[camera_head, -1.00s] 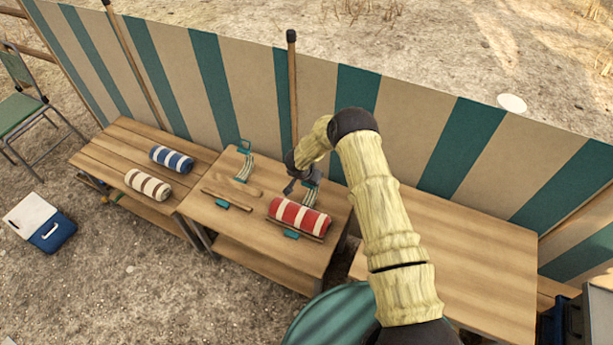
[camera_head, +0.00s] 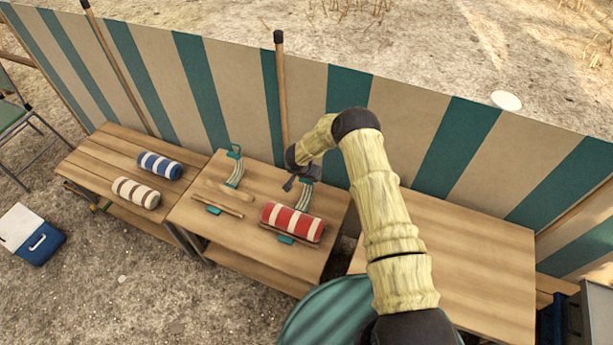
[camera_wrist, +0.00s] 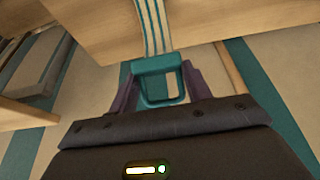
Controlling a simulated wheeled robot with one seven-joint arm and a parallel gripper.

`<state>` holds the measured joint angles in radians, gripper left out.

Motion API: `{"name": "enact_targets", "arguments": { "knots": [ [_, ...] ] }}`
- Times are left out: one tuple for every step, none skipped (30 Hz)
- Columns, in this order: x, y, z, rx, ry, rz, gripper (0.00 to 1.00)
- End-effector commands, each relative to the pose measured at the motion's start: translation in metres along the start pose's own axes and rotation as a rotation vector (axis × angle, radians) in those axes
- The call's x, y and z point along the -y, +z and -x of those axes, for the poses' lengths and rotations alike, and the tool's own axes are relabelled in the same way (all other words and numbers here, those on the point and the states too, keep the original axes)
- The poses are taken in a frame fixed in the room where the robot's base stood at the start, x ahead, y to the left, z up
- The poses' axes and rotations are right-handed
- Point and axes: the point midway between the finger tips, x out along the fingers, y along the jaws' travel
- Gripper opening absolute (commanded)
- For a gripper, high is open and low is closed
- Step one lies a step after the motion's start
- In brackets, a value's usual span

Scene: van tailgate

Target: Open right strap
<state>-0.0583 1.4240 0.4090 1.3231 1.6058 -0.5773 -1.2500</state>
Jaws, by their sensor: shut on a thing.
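The right strap (camera_head: 303,197) is a pale band with teal stripes and a teal handle loop at its end. It rises from the table behind the red-and-white roll (camera_head: 292,222). My gripper (camera_head: 290,185) is at its upper end, beyond the roll. In the wrist view, my gripper (camera_wrist: 157,85) is shut on the teal loop (camera_wrist: 144,67), with a dark finger on each side. The striped band (camera_wrist: 153,25) runs from the loop to the wooden tabletop. A teal buckle (camera_head: 286,239) lies on the near side of the roll, apart from the loop.
The left strap (camera_head: 235,168) stands up, its loop free, beside an empty wooden cradle (camera_head: 226,206). Blue (camera_head: 160,165) and beige (camera_head: 136,192) striped rolls lie on the left table. A striped canvas screen (camera_head: 345,105) stands close behind. The right table (camera_head: 455,255) is bare.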

Motion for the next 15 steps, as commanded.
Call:
{"name": "enact_targets", "arguments": {
  "knots": [
    [0.0056,-0.0121,0.0039,-0.021,-0.017,-0.003,0.08],
    [0.0055,-0.0121,0.0038,-0.022,-0.017,-0.003,0.08],
    [0.0053,-0.0122,0.0037,-0.022,-0.017,-0.003,0.08],
    [0.0052,-0.0122,0.0037,-0.022,-0.016,-0.003,0.08],
    [0.0051,-0.0123,0.0036,-0.022,-0.016,-0.003,0.08],
    [0.0050,-0.0124,0.0035,-0.022,-0.016,-0.003,0.08],
    [0.0049,-0.0124,0.0035,-0.022,-0.016,-0.003,0.51],
    [0.0047,-0.0122,0.0034,-0.022,-0.015,-0.003,0.56],
    [0.0044,-0.0115,0.0031,-0.021,-0.014,-0.003,0.58],
    [0.0042,-0.0110,0.0028,-0.020,-0.013,-0.003,0.58],
    [0.0043,-0.0101,0.0027,-0.019,-0.012,-0.002,0.58],
    [0.0042,-0.0092,0.0024,-0.018,-0.011,-0.001,0.58],
    [0.0041,-0.0088,0.0022,-0.017,-0.011,-0.001,0.58],
    [0.0038,-0.0084,0.0021,-0.016,-0.010,-0.001,0.58],
    [0.0036,-0.0080,0.0019,-0.016,-0.009,-0.001,0.58]
  ]
}}
